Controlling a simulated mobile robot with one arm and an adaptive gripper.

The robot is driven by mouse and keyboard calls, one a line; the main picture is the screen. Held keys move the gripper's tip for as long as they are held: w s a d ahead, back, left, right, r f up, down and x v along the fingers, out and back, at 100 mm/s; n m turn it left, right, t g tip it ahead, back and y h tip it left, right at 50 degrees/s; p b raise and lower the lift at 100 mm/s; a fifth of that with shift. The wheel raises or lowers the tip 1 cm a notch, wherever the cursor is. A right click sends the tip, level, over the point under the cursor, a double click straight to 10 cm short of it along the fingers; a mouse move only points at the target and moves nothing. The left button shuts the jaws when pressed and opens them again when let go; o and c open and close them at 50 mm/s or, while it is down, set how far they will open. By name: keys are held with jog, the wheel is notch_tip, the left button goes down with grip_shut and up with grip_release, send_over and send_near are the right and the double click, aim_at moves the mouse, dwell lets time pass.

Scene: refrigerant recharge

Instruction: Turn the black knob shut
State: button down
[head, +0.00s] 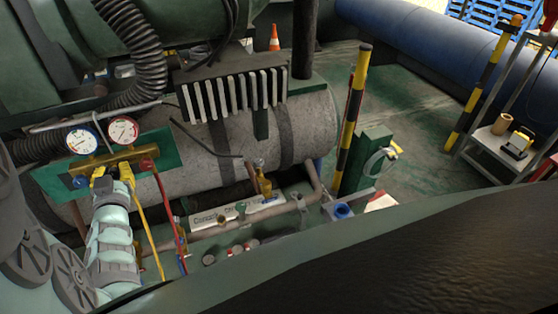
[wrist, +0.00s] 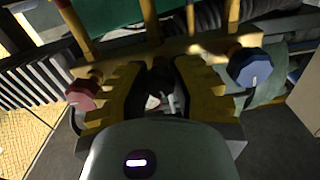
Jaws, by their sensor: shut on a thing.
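The gauge manifold (head: 105,157) carries two round dials and stands at the left in the head view. My gripper (head: 113,176) is at its lower middle, its yellow ridged fingers pointing at the manifold. In the wrist view my gripper (wrist: 157,88) has its fingers on both sides of the black knob (wrist: 155,76) and is shut on it. The knob is dark and partly hidden by the fingers, so its turn angle cannot be told. The red knob (wrist: 84,95) and the blue knob (wrist: 250,67) sit either side, apart from the fingers.
A yellow hose (head: 143,215) and a red hose (head: 167,205) hang below the manifold. A grey tank (head: 300,125) lies behind, with pipes and valves below it. A yellow-black post (head: 352,120) stands to the right. Green floor (head: 430,130) is open farther right.

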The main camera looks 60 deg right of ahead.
jog(key=shift+d, duration=0.15)
jog(key=m+b, duration=0.3)
jog(key=m, duration=0.2)
jog(key=shift+s+d, duration=0.1)
jog(key=m+b, duration=0.4)
jog(key=m, duration=0.1)
jog(key=shift+m, duration=0.4)
jog(key=m+b, duration=0.3)
jog(key=m, duration=0.2)
jog(key=shift+f, duration=0.1)
jog(key=shift+m+b, duration=1.15)
jog(key=shift+m, duration=0.95)
jog(key=c, duration=1)
grip_release()
jog(key=shift+o, duration=1.3)
